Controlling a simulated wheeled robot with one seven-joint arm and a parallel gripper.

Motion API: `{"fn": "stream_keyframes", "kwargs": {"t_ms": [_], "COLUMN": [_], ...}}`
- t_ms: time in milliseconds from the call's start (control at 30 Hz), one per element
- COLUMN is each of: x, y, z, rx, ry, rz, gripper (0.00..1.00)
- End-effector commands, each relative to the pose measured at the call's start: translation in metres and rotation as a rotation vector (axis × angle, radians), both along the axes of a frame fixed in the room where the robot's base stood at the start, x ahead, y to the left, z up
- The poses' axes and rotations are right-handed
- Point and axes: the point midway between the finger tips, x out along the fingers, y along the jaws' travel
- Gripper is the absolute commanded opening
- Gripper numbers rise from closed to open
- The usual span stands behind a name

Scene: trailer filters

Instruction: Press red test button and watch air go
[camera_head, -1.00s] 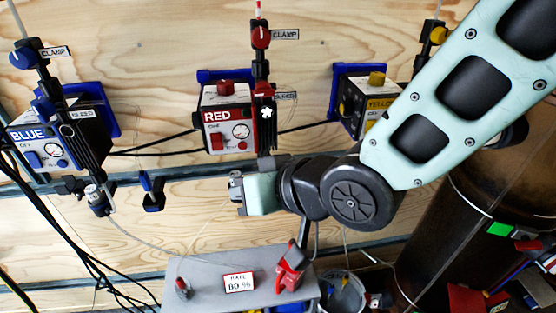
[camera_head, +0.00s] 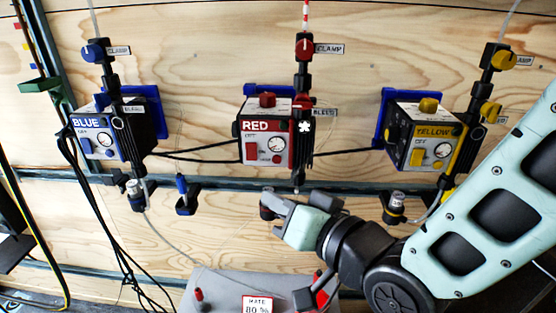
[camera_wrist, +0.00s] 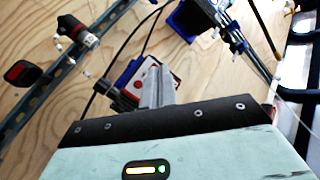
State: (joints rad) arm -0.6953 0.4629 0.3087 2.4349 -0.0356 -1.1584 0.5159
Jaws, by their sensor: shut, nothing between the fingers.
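The red unit (camera_head: 268,136), labelled RED, is mounted on the plywood wall at the centre of the head view.
The blue unit (camera_head: 100,136) is at left and the yellow unit (camera_head: 427,136) at right. Clamp and bleed knobs stand beside each. A rail (camera_head: 225,185) with fittings runs below. A grey box (camera_head: 215,285) with a rate sign (camera_head: 257,304) stands at the bottom.

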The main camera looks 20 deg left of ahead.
Motion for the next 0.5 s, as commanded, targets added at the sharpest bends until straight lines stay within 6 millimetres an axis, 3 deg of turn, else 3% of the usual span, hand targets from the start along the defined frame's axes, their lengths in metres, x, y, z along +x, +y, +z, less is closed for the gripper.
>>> {"fn": "stream_keyframes", "kwargs": {"t_ms": [500], "x": [0.062], "y": [0.014], "z": [0.0], "rx": [-0.001], "ry": [0.001], "rz": [-0.003], "gripper": [0.0]}}
